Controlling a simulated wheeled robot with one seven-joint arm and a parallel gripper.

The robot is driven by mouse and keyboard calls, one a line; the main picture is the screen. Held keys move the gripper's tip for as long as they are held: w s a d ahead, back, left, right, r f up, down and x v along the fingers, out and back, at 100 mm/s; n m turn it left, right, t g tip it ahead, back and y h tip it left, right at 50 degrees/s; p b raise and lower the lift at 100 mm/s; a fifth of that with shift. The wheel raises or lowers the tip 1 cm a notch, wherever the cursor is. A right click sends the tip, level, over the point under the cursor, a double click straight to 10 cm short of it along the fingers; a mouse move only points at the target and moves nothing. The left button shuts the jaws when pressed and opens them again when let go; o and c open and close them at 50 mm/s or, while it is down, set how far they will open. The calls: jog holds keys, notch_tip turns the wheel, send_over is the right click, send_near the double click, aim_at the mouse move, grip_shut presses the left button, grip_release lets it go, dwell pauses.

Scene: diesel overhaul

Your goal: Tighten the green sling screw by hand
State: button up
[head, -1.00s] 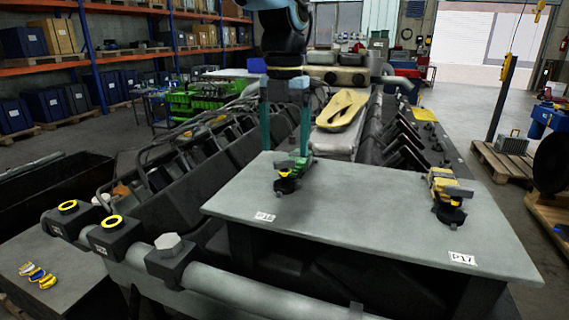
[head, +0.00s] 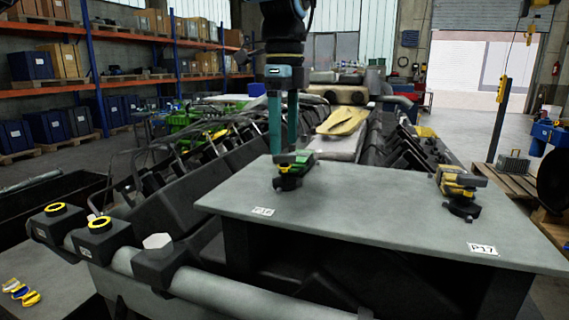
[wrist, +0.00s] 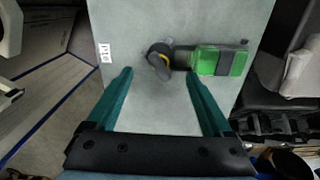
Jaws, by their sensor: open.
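The green sling screw (head: 302,163) lies on the left part of a grey plate (head: 370,205). It has a green body and a dark knob with a yellow ring at its near end. In the wrist view the green body (wrist: 222,62) points right and the dark knob (wrist: 159,60) is at its left end. My gripper (head: 283,150) points down over the screw, and its fingers are apart. In the wrist view my gripper (wrist: 158,73) has the knob near the line between its fingertips, with nothing held. I cannot tell the height gap between fingertips and knob.
A similar yellow screw (head: 460,190) stands at the plate's right, near a P17 label (head: 482,249). Bare plate lies between the two screws.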

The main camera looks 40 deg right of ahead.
aim_at(284, 158)
jog(key=n+p, duration=0.2)
jog(key=n, duration=0.5)
jog(key=shift+r, duration=0.2)
notch_tip(284, 158, down, 5)
jog(key=b, duration=0.3)
jog(key=shift+f, duration=0.15)
grip_shut()
dwell(1.1)
